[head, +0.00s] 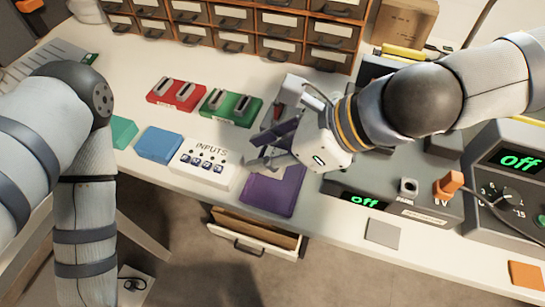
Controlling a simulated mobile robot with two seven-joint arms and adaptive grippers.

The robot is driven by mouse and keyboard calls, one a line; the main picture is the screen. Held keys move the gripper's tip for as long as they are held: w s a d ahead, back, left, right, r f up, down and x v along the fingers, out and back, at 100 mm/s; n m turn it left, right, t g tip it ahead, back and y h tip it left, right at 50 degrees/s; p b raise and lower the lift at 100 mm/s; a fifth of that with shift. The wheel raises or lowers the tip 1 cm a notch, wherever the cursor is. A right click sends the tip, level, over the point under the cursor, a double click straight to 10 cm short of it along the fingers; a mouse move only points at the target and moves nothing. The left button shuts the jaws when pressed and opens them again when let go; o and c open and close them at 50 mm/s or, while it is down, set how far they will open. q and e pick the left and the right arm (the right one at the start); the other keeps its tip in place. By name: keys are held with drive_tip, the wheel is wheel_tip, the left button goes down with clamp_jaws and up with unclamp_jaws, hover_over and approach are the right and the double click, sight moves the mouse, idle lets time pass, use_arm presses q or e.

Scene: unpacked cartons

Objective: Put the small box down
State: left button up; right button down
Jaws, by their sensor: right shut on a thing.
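A small purple box (273,193) is at the front edge of the white table, just right of the white INPUTS panel. My right gripper (268,152) comes in from the right, and its fingers are at the box's upper side, shut on it. The wrist and fingers cover the box's upper part. I cannot tell whether its underside touches the table. My left arm comes in from the left and bends down out of the picture; its gripper is not in view.
The INPUTS panel (203,166), a blue block (158,145), a red block (176,93) and a green block (231,106) stand left of the gripper. A grey device reading "off" (390,201) stands close on the right. Drawers (235,18) line the back; an open drawer (254,236) is below.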

drive_tip(key=shift+w+d+f, duration=0.1)
drive_tip(key=shift+w+f, duration=0.25)
drive_tip(key=f, duration=0.2)
drive_tip(key=f+b, duration=0.1)
drive_tip(key=f, duration=0.1)
drive_tip(key=shift+w+d, duration=0.2)
drive_tip(key=shift+w, duration=0.05)
drive_tip(key=shift+r, duration=0.2)
drive_tip(key=shift+f, duration=0.25)
drive_tip(key=c, duration=1.3)
unclamp_jaws()
drive_tip(key=shift+c, duration=0.2)
use_arm(q)
drive_tip(key=shift+s+f+g, duration=0.3)
drive_tip(key=shift+s+f, duration=0.35)
drive_tip(key=shift+f, duration=0.05)
use_arm(e)
drive_tip(key=shift+r, duration=0.15)
